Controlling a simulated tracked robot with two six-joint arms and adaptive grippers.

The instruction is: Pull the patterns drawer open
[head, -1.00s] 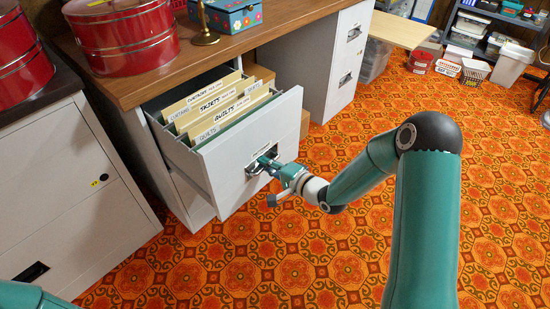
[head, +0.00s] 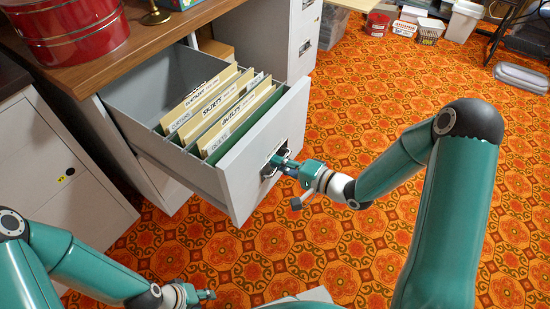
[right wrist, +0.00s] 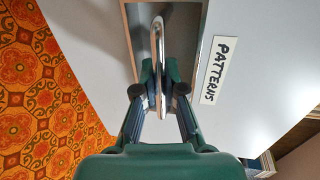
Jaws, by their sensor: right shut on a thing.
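The patterns drawer (head: 232,187) is a pale grey file drawer under the wooden desk, pulled well out, with labelled folders (head: 215,100) standing in it and a bare stretch behind them. Its label (right wrist: 219,70) reads "PATTERNS" in the right wrist view. My right gripper (head: 283,166) is at the drawer front; in the right wrist view its fingers (right wrist: 158,88) are shut on the metal handle (right wrist: 158,40) in its recess. My left gripper (head: 205,296) is low at the bottom left, away from the drawer; its jaws are too small to judge.
The wooden desk top (head: 165,38) carries a red round tin (head: 70,35). A grey cabinet (head: 45,160) stands at the left and another (head: 300,40) behind the drawer. The patterned carpet (head: 375,90) is clear to the drawer's right. Boxes and bins (head: 430,28) stand at the back.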

